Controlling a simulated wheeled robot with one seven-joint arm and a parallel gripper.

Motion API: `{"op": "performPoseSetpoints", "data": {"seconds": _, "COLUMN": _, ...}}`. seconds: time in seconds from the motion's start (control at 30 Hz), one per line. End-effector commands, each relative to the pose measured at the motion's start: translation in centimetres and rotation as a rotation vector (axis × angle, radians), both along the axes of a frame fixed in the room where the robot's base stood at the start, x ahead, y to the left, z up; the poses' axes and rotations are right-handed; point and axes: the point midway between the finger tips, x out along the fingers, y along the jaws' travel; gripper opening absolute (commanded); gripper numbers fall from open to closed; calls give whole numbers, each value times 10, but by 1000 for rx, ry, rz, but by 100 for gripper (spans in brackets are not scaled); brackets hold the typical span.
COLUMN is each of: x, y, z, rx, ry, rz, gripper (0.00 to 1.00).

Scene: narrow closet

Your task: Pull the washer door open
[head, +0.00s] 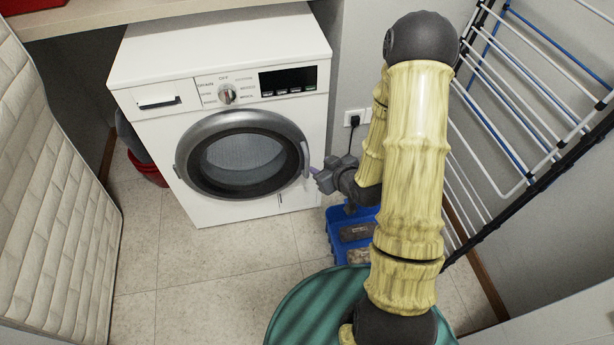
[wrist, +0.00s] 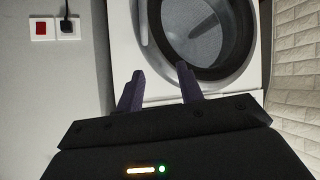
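The white washer (head: 222,130) stands against the back wall. Its round door (head: 243,155) has a grey ring and dark glass and looks shut against the front. The door handle (head: 306,160) is a curved grey bar on the right side of the ring. My gripper (head: 317,178) is just right of and slightly below the handle. In the wrist view my gripper (wrist: 160,72) has its two dark fingers spread with nothing between them. The handle (wrist: 143,22) shows there beyond the fingertips, at the door's left edge. Whether a finger touches the handle cannot be told.
A blue crate (head: 340,238) sits on the floor below my arm. A drying rack (head: 520,120) stands at the right. A red bucket (head: 148,172) is left of the washer. The tiled floor before the washer is clear.

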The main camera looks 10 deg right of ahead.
Motion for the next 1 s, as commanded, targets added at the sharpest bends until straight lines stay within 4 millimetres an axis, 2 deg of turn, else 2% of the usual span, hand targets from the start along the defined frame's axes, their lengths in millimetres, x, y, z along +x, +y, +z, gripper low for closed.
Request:
{"op": "performPoseSetpoints", "data": {"seconds": 0.03, "x": 0, "y": 0, "z": -33, "rx": 22, "ry": -29, "rz": 2, "gripper": 37}}
{"op": "performPoseSetpoints", "data": {"seconds": 0.1, "x": 0, "y": 1, "z": -53, "rx": 52, "ry": -84, "rz": 4, "gripper": 37}}
{"op": "performPoseSetpoints", "data": {"seconds": 0.33, "x": -3, "y": -1, "z": -115, "rx": 159, "ry": -271, "rz": -27, "gripper": 37}}
{"op": "performPoseSetpoints", "data": {"seconds": 0.5, "x": -11, "y": -9, "z": -152, "rx": 238, "ry": -410, "rz": -90, "gripper": 37}}
{"op": "performPoseSetpoints", "data": {"seconds": 0.67, "x": -18, "y": -18, "z": -168, "rx": 284, "ry": -502, "rz": -145, "gripper": 37}}
{"op": "performPoseSetpoints", "data": {"seconds": 1.0, "x": -20, "y": -21, "z": -165, "rx": 294, "ry": -529, "rz": -162, "gripper": 37}}
